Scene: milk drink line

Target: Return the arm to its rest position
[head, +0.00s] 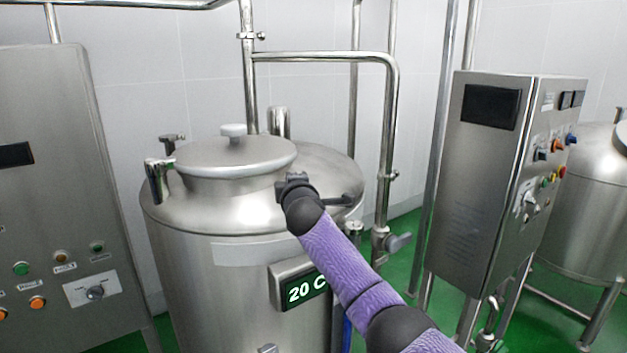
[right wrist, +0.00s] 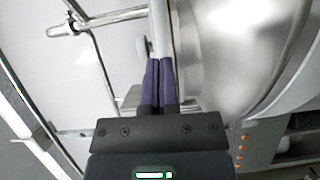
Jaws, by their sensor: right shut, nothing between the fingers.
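My right arm reaches in from the lower right of the head view, in a purple sleeve with black joints. Its gripper (head: 295,182) is in front of the right side of the steel tank's (head: 195,265) top, near the lid (head: 240,155). Its fingers are mostly hidden in the head view. In the right wrist view the two purple fingers (right wrist: 158,85) of that gripper are together with nothing between them. The tank's curved steel surface (right wrist: 225,50) is to their right there. I cannot tell whether the gripper touches the tank. My left gripper is not in view.
A display reading 20 C (head: 305,290) is on the tank front, beside my arm. A steel control cabinet (head: 485,170) stands at right, another (head: 50,180) at left. Vertical pipes (head: 390,130) rise behind the tank. Green floor (head: 405,225) shows between tank and right cabinet.

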